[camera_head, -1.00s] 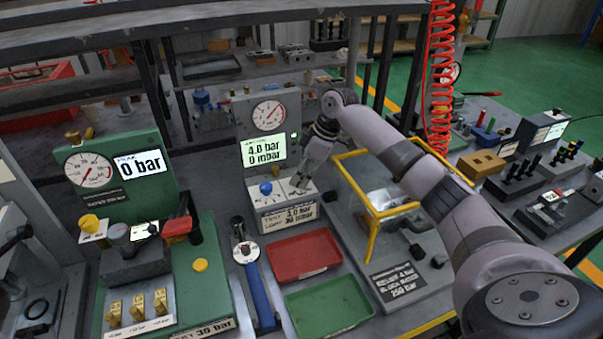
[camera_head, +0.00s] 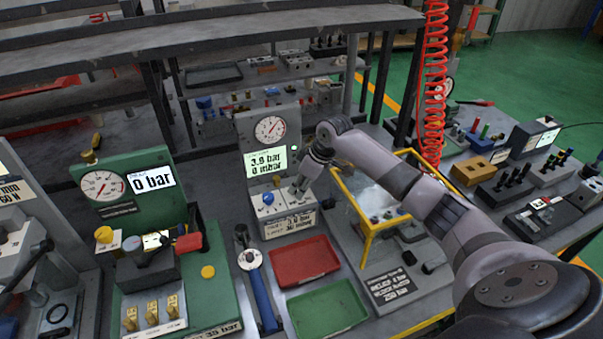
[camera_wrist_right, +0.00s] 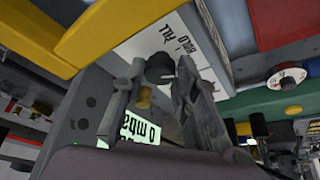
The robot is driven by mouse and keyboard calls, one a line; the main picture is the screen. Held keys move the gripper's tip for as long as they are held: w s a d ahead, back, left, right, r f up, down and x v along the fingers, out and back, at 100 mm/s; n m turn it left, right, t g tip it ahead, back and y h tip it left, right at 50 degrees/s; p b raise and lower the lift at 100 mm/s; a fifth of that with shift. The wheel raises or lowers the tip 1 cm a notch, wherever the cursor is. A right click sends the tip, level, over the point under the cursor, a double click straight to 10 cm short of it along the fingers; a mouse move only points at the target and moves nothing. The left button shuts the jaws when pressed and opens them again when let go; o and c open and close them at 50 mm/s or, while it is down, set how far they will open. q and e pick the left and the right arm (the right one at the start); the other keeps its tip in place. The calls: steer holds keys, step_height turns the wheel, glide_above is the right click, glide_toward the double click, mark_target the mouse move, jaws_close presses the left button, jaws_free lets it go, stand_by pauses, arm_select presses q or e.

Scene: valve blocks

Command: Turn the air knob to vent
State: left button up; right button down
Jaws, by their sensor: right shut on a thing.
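The test unit (camera_head: 249,134) has a round gauge and a lit display (camera_head: 265,162) reading about 3.9 bar and 0 mbar. On its front box a blue knob (camera_head: 268,198) stands at the left, clear of my gripper. My right gripper (camera_head: 299,190) points down at the right side of that box. In the right wrist view the gripper (camera_wrist_right: 160,80) is shut on the dark air knob (camera_wrist_right: 160,67), with a finger on each side. Beside it a white label (camera_wrist_right: 185,45) shows HOLD and part of another word. The knob is hidden in the head view. My left gripper is not in view.
A yellow-framed guard (camera_head: 368,225) stands just right of the test unit, under my right arm. Red (camera_head: 305,262) and green (camera_head: 325,310) trays lie in front. A green gauge rig (camera_head: 110,175) stands at left. A red coiled hose (camera_head: 434,90) hangs at right.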

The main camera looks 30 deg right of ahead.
steer(key=m+p, duration=0.2)
steer(key=p, duration=0.1)
steer(key=shift+a+r+t+h, duration=0.15)
steer(key=shift+r+t+h, duration=0.15)
steer(key=shift+r, duration=0.1)
arm_select(q)
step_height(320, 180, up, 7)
steer(key=p, duration=0.3)
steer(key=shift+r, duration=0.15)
arm_select(e)
steer(key=shift+f+m+h, duration=0.25)
steer(key=shift+m+h, duration=0.25)
steer(key=shift+m, duration=0.8)
steer(key=c, duration=1.2)
jaws_free()
steer(key=shift+f, duration=0.1)
steer(key=shift+c, duration=0.2)
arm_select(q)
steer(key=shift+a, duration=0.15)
arm_select(e)
steer(key=shift+s, duration=0.1)
steer(key=v, duration=1.2)
